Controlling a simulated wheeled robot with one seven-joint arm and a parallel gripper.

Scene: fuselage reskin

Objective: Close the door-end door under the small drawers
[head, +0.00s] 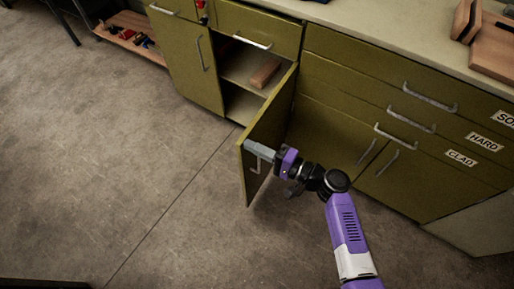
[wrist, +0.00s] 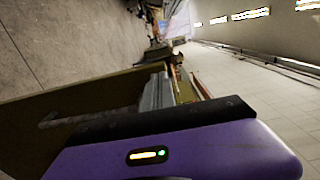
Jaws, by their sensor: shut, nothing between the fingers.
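The olive-green cabinet door (head: 270,135) under a drawer stands open, swung out from the cabinet toward the floor in the head view. It has a silver bar handle (head: 256,160) near its outer edge. My gripper (head: 250,147) is shut and empty, with its grey fingers at the door's outer part beside the handle. I cannot tell whether they touch the door. In the wrist view the purple gripper body (wrist: 180,150) fills the bottom, the grey fingers (wrist: 156,92) point away, and the door (wrist: 80,105) with its handle (wrist: 85,118) lies to the left.
The open compartment holds a shelf (head: 245,68) with a reddish-brown block (head: 265,73) on it. A shut door (head: 190,60) is left of it. Labelled drawers (head: 410,105) and shut lower doors are to the right. The floor (head: 110,150) left of the open door is clear.

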